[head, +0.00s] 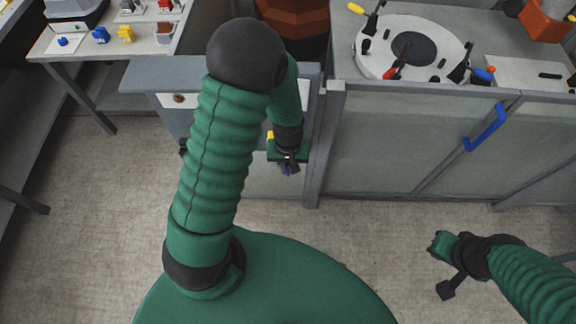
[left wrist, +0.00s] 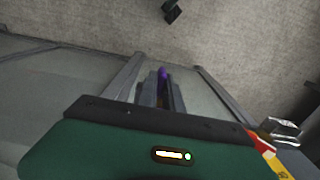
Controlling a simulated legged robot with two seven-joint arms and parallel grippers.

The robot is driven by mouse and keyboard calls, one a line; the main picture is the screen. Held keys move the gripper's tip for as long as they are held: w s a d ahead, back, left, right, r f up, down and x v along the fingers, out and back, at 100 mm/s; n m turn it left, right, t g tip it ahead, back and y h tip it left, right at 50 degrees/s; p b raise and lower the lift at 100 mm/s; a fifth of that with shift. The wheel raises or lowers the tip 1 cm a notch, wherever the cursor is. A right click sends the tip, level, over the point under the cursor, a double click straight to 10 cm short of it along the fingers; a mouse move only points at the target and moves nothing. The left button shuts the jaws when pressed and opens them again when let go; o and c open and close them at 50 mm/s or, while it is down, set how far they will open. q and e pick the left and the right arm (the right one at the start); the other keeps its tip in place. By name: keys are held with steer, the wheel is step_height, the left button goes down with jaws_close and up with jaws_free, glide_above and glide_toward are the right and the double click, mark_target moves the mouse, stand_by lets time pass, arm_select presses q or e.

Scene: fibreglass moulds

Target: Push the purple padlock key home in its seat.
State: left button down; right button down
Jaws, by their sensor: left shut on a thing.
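My left gripper (head: 288,166) hangs in front of the grey cabinet, fingers pointing down, shut on the purple key. Only a small bit of the purple key (head: 286,171) shows below the fingers in the head view. In the left wrist view the purple key (left wrist: 163,75) sticks out between the two grey fingers of my left gripper (left wrist: 161,90), with bare floor beyond it. The key's seat cannot be made out in either view. My right gripper (head: 440,243) is low over the floor at the right, apart from everything; its fingers are unclear.
A table (head: 50,48) at the upper left bears small blue and yellow blocks and other pieces. A grey bench (head: 350,90) at the right bears a round white mould (head: 372,65) with clamps. A blue handle (head: 487,128) juts from its front. The floor between is clear.

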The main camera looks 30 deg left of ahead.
arm_select(q)
steer(key=shift+a, duration=0.15)
steer(key=shift+a+f, duration=0.1)
steer(key=shift+a, duration=0.05)
steer(key=shift+w, duration=0.2)
steer(key=shift+w+a, duration=0.15)
steer(key=shift+w, duration=0.05)
steer(key=c, duration=1.4)
jaws_free()
steer(key=shift+c, duration=0.2)
step_height(320, 180, up, 17)
steer(key=p, duration=0.2)
steer(key=shift+w+f, duration=0.1)
